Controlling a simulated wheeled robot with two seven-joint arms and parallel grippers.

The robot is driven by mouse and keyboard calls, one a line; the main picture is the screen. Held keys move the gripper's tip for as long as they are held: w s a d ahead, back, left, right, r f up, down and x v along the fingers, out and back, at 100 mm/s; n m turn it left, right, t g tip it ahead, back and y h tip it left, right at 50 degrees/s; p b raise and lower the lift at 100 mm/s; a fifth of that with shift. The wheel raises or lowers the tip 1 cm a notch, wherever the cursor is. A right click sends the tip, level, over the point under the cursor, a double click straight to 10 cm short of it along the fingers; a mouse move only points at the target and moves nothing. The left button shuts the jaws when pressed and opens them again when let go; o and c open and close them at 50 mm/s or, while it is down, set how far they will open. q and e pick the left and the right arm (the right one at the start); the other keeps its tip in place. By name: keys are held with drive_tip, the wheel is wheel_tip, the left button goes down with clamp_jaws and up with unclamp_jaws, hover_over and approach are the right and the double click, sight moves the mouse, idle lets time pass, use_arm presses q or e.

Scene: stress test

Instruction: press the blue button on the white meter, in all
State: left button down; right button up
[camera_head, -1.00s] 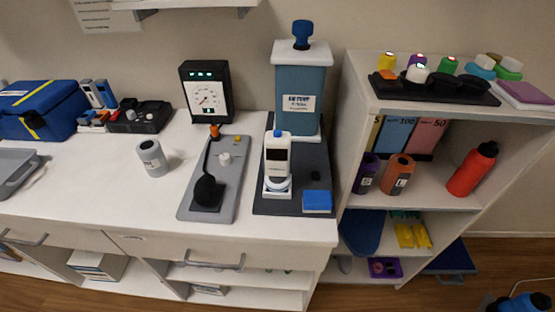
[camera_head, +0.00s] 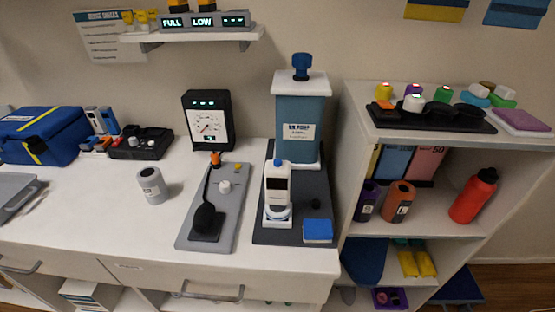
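The white meter (camera_head: 277,196) stands upright on a dark mat on the counter, in front of a blue-grey tank. It has a dark screen (camera_head: 277,181) on its upper front and a small blue button (camera_head: 278,162) at its top. Neither of my grippers is in the head view, and nothing touches the meter.
The tank (camera_head: 299,110) stands just behind the meter. A blue block (camera_head: 318,231) lies at the mat's front right. A grey board (camera_head: 221,220) with a black paddle lies left. A shelf unit (camera_head: 405,226) stands right. Counter (camera_head: 95,215) is clear at front left.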

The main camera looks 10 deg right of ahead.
clamp_jaws()
drive_tip(key=shift+d, duration=0.1)
idle(1.3)
